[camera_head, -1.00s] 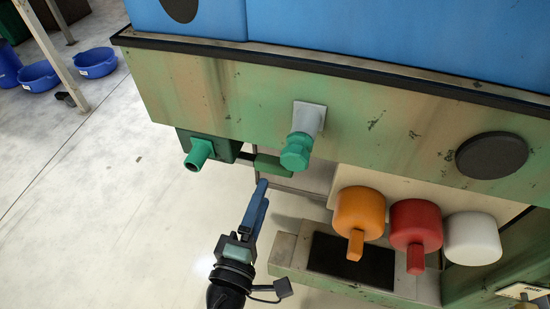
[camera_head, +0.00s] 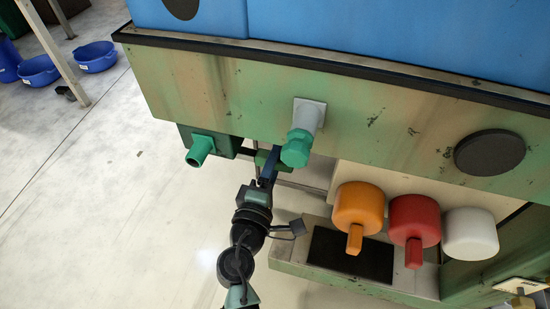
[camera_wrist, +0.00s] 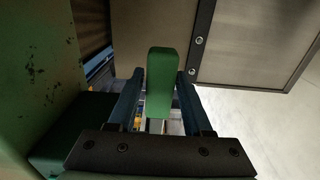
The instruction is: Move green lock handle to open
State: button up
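The green lock handle (camera_head: 262,158) shows in the head view as a small dark green bar below the machine's front panel, partly hidden by my gripper and the larger green fitting. In the wrist view the handle (camera_wrist: 161,82) is a green block lying between my two blue fingers. My gripper (camera_head: 270,160) reaches up to the handle from below. In the wrist view my gripper (camera_wrist: 160,90) is open, with one finger on each side of the handle and a narrow gap at its left side. Contact on the right side is hard to tell.
A bright green hexagonal fitting (camera_head: 297,148) hangs just right of my fingers. A green spout (camera_head: 200,151) is to the left. Orange (camera_head: 358,209), red (camera_head: 414,221) and white (camera_head: 470,234) knobs stand at the right. Open floor (camera_head: 90,220) lies to the left.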

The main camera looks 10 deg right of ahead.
grip_shut()
dwell(1.1)
